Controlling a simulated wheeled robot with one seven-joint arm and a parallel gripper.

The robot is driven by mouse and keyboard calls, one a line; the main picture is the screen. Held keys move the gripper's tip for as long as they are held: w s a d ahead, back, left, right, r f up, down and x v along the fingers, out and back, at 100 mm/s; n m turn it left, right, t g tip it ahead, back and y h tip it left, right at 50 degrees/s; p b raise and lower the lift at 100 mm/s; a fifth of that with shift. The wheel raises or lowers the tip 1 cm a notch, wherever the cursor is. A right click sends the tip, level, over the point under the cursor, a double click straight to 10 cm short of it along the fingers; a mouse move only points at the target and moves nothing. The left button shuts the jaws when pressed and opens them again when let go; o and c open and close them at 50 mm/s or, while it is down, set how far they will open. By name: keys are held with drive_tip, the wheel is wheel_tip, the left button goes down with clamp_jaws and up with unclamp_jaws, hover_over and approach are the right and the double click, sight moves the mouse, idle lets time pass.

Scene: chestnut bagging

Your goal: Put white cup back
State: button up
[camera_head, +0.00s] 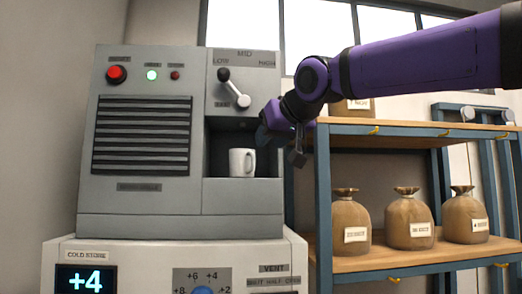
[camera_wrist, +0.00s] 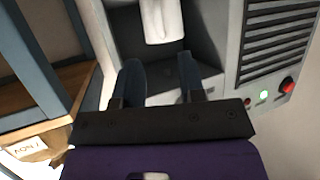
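The white cup (camera_head: 242,162) stands upright in the recess of the grey machine (camera_head: 142,195), on the recess floor, with its handle showing. In the wrist view the cup (camera_wrist: 162,22) lies beyond my fingertips at the top of the picture. My gripper (camera_head: 281,140) is at the right edge of the recess, to the right of the cup and apart from it. In the wrist view the two fingers of my gripper (camera_wrist: 160,68) are spread, with nothing between them.
A lever (camera_head: 233,88) sits above the recess. A shelf (camera_head: 384,262) with tied brown sacks (camera_head: 409,220) stands close on the right. The machine rests on a white cold-store unit (camera_head: 143,262) with a dial. A red button (camera_head: 116,74) is at the machine's upper left.

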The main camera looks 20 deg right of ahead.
drive_tip(key=s+d+f+g, duration=0.1)
drive_tip(key=s+f+g, duration=0.1)
drive_tip(key=s+f, duration=0.4)
drive_tip(key=s+d+f+g, duration=0.1)
drive_tip(key=s+f+g, duration=0.2)
drive_tip(key=s+f, duration=0.4)
drive_tip(key=s+d+f+g+h, duration=0.1)
drive_tip(key=s+f+g, duration=0.2)
drive_tip(key=f, duration=1.6)
drive_tip(key=s, duration=0.4)
drive_tip(key=shift+s+d+m, duration=0.25)
drive_tip(key=shift+d+m, duration=0.1)
drive_tip(key=shift+m, duration=0.05)
